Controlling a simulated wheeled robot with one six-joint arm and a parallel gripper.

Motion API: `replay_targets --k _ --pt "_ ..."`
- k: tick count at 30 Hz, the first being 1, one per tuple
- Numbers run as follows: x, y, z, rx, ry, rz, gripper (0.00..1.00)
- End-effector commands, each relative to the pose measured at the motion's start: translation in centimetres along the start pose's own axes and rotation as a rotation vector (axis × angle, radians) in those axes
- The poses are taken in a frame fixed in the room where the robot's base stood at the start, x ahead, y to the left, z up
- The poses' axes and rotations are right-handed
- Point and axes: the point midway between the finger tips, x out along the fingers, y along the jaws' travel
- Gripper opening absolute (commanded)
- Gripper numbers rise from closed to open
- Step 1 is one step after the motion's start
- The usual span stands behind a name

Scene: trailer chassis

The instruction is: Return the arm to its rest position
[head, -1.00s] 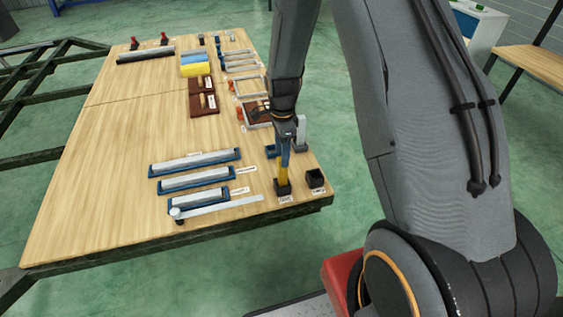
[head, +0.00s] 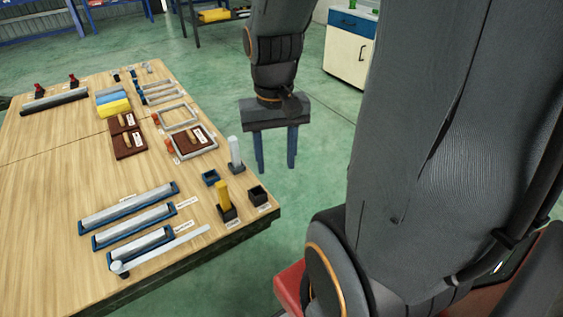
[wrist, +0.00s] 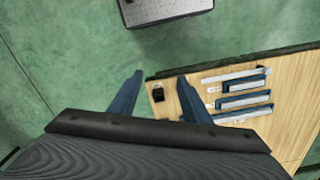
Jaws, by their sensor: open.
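My gripper (head: 275,164) is open and empty in the head view. Its two blue fingers point down, off the right side of the wooden table (head: 60,170), with green floor behind them. My grey arm fills the right of that view. In the wrist view the fingers of my gripper (wrist: 160,85) are spread apart with nothing between them. The table's corner (wrist: 180,92) lies beyond them there, with one finger overlapping its edge in the picture.
Near the table's right corner stand a yellow post (head: 224,196) in a dark holder, a grey post (head: 235,152) and a black box (head: 258,196). Grey bars in blue trays (head: 133,215) lie in front. A white cabinet (head: 349,50) stands behind.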

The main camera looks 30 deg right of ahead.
Motion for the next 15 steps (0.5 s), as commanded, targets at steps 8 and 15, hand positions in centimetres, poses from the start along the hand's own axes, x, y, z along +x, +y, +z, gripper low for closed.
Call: replay_targets --k 8,15 --pt "-0.7 0.8 2.7 -0.126 -0.001 0.001 0.44" --pt "-0.8 0.7 2.6 -0.129 -0.001 0.001 0.44"
